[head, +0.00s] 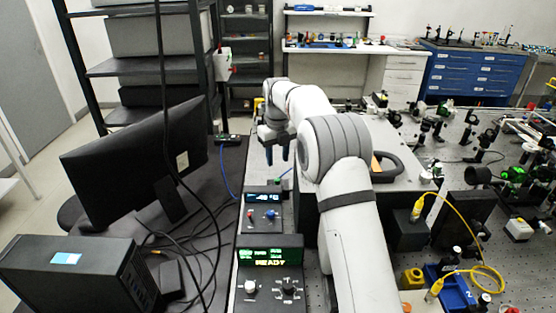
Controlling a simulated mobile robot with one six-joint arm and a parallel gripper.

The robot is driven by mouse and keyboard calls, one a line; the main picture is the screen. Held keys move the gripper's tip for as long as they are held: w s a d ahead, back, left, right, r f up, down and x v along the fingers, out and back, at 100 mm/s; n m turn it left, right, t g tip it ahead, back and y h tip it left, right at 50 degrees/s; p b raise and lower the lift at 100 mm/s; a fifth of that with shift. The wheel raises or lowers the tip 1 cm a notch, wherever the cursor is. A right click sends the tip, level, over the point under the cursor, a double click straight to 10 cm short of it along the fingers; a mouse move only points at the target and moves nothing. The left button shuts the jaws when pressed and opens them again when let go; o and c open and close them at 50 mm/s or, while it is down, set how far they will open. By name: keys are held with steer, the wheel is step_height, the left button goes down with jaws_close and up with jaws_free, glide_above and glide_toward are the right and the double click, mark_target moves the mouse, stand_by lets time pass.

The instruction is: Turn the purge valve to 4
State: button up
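A black control box (270,250) at the bottom centre has a lit display reading READY. On its front are a pale knob (250,287) and a dark dial knob (289,289) with small marks around it. Behind it is a smaller box (262,197) with a lit display and a blue and a red knob (270,214). No label readable here shows which knob is the purge valve, and the dial numbers are too small to read. My gripper (278,154) points down behind the smaller box, its fingers apart and nothing seen between them.
A monitor (135,160) and a black computer case (75,270) stand at left, with loose cables (195,235) beside the boxes. My arm passes just right of the boxes. Optics and yellow cables (450,220) crowd the bench at right.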

mark_target(277, 179)
steer(key=n+p, duration=0.2)
steer(key=n, duration=0.1)
steer(key=shift+r, duration=0.3)
steer(key=shift+n+p, duration=0.9)
steer(key=shift+n, duration=0.2)
steer(key=n+p, duration=0.2)
steer(key=n, duration=0.1)
steer(key=shift+n, duration=0.3)
steer(key=n, duration=0.1)
steer(key=n+p, duration=0.1)
steer(key=n, duration=0.1)
steer(key=shift+f, duration=0.8)
step_height(277, 179, down, 7)
steer(key=shift+r+p, duration=0.1)
steer(key=shift+p, duration=0.95)
steer(key=shift+c, duration=0.2)
